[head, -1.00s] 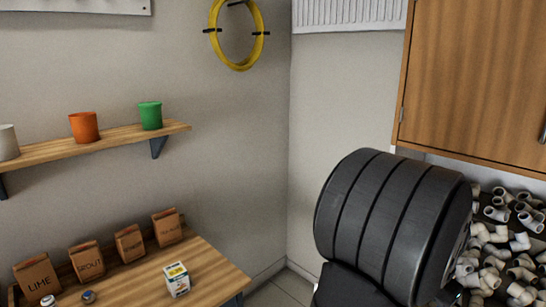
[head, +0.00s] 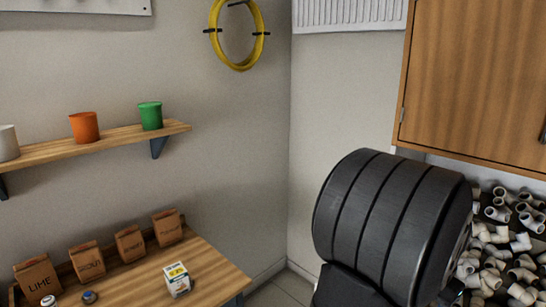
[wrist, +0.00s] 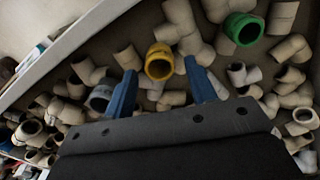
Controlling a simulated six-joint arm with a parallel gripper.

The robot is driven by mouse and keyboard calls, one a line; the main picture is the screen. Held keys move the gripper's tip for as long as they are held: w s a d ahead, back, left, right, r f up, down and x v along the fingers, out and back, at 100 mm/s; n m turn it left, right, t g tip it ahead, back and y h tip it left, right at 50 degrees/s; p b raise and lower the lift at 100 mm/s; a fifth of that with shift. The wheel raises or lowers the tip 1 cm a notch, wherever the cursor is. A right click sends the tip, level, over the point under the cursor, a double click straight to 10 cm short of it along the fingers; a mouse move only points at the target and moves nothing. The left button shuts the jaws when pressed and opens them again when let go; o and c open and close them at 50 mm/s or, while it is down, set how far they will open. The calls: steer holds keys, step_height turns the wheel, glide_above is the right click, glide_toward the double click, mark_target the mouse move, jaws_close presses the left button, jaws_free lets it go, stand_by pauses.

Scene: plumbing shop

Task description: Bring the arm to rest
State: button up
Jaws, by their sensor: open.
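My gripper (wrist: 161,92) shows in the wrist view with its two blue fingers apart and nothing between them. It points toward a spread of pipe fittings. A yellow fitting (wrist: 159,65) lies beyond the fingers, in line with the gap between them; I cannot tell how far away it is. A green fitting (wrist: 245,28) lies among the pale fittings (wrist: 285,50) at the upper right. In the head view the fingers are not visible.
Pale fittings (head: 496,262) lie below a wooden cabinet (head: 475,75) at the right. At the left, a workbench (head: 215,267) holds paper bags and a small box (head: 177,279). A shelf (head: 100,141) above it carries pots. A yellow coil (head: 238,66) hangs on the wall.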

step_height(320, 180, up, 9)
step_height(320, 180, down, 12)
steer(key=shift+a+f, duration=0.1)
step_height(320, 180, up, 4)
steer(key=shift+r, duration=0.2)
steer(key=s+d+r, duration=0.3)
steer(key=s+r, duration=0.8)
steer(key=r, duration=0.1)
steer(key=w+a+n, duration=1.1)
steer(key=w+a, duration=1.3)
steer(key=w, duration=0.2)
steer(key=shift+a+r, duration=0.25)
steer(key=shift+r, duration=0.15)
steer(key=shift+o, duration=0.4)
